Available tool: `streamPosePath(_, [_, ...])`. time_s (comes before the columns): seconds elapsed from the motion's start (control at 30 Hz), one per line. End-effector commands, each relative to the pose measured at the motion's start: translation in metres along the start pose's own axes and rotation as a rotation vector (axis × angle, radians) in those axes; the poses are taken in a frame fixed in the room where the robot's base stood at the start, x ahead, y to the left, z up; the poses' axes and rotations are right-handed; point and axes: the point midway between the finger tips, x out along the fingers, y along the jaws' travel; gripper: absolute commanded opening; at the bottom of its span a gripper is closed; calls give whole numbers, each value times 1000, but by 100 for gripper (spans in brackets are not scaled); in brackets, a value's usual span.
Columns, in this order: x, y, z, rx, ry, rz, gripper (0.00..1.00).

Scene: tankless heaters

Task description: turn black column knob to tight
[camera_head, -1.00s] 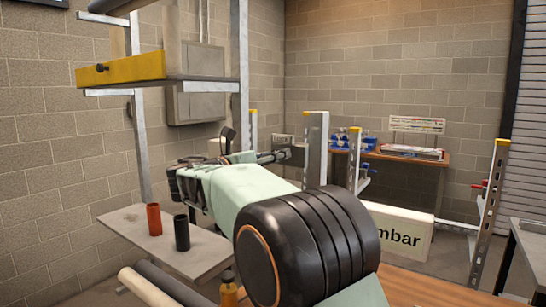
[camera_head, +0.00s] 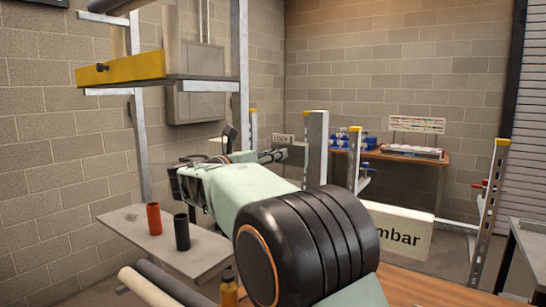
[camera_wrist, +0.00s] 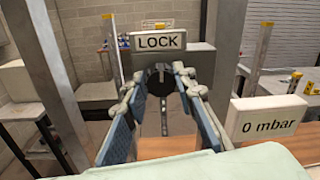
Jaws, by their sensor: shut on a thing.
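The black knob (camera_wrist: 160,80) shows in the wrist view as a dark round shape on a grey column (camera_wrist: 198,62), just below a white LOCK sign (camera_wrist: 158,41). My gripper (camera_wrist: 160,70) has its two fingertips closed in on the knob's left and right sides. The fingers hide part of the knob, and its turn angle cannot be read. In the head view my gripper (camera_head: 272,155) reaches the column area beside the grey upright (camera_head: 315,145), and the knob itself is hidden there.
A white sign reading 0 mbar (camera_wrist: 267,118) stands at the right in the wrist view. In the head view a grey shelf (camera_head: 155,245) holds a red cylinder (camera_head: 154,219) and a black cylinder (camera_head: 182,232). A bench (camera_head: 440,158) with blue items stands behind.

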Motion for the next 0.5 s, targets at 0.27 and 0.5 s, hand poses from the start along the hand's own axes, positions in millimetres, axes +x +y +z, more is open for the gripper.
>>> streamPosePath(0.27, [-1,0,-1,173,8,2,1])
streamPosePath(0.5, [0,0,-2,398,18,5,1])
